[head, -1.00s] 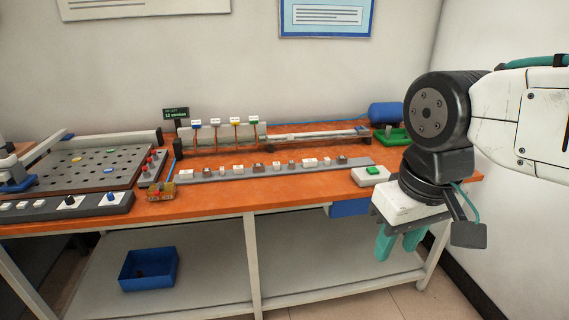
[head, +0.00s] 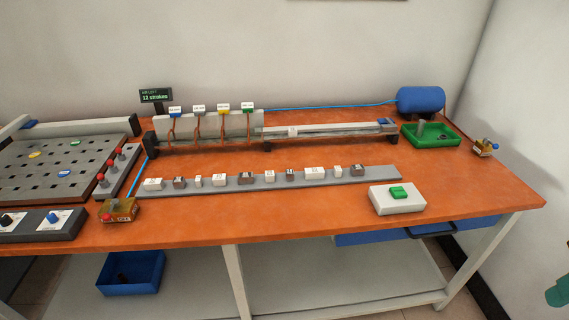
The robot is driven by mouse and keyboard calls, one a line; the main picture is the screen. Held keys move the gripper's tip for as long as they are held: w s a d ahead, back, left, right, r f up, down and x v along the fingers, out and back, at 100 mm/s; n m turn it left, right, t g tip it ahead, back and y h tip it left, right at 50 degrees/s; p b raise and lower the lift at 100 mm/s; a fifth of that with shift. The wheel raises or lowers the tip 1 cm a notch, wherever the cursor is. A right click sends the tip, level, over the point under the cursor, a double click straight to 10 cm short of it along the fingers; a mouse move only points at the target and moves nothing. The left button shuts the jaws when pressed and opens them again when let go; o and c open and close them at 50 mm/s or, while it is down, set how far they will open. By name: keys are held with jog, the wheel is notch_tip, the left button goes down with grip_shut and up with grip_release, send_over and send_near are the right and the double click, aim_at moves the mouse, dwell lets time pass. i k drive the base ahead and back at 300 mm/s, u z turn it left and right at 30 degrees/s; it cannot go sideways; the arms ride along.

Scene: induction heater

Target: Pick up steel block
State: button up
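A row of several small labelled blocks stands on a long grey rack (head: 380,174) on the orange workbench. Some are light, such as the pale block (head: 314,173), and some are dark brown, such as the dark block (head: 246,178). Their labels are too small to read, so I cannot tell which one is the steel block. Of my gripper (head: 558,290), only a teal part shows at the lower right edge, far from the rack and off the bench. The rest is cut off by the frame, and its opening is hidden.
Behind are a coil rail (head: 330,140), a green tray (head: 430,136) and a blue cylinder (head: 420,99). A blue bin (head: 131,273) sits below.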

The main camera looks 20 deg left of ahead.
aim_at(244, 178)
jog(key=u, duration=0.1)
jog(key=i, duration=0.65)
jog(key=u, duration=0.7)
jog(key=i, duration=0.35)
jog(key=u, duration=0.35)
